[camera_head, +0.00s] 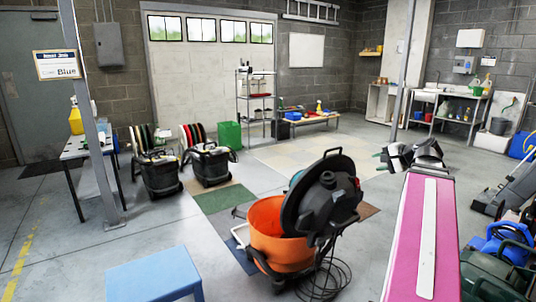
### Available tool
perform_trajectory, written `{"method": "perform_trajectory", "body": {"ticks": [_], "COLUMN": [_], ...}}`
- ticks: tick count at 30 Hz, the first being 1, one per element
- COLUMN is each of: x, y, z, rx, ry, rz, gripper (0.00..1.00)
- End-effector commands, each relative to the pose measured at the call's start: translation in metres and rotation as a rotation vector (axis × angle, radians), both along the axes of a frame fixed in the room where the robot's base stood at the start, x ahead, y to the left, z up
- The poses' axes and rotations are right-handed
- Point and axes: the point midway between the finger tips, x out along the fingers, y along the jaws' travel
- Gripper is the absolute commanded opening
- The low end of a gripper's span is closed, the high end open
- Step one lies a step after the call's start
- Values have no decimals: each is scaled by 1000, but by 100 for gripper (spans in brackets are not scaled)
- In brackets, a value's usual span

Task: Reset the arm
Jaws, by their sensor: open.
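My arm's white and black end links (428,151) show right of centre, just beyond the far end of a long pink part with a pale strip. My gripper (380,160) is at their left end, pointing left. It is small in the picture. It is open, and I see nothing between its fingers. It appears apart from the things around it, with grey floor behind and below it.
An orange tub with a black lid (285,232) stands in front, with a black cable beside it. A blue stool (153,277) is at lower left. Two dark machines (160,176) stand farther back. Blue and green items (503,243) crowd the right edge. Floor is clear at centre back.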

Motion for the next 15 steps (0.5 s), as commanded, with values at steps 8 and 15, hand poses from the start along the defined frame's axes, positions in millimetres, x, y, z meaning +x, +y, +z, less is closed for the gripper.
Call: {"method": "perform_trajectory", "body": {"ticks": [8, 15], "x": [7, 11], "y": [25, 62], "z": [-47, -113], "rx": [-79, -206], "ry": [70, 167], "rz": [51, 143], "gripper": [40, 40]}}
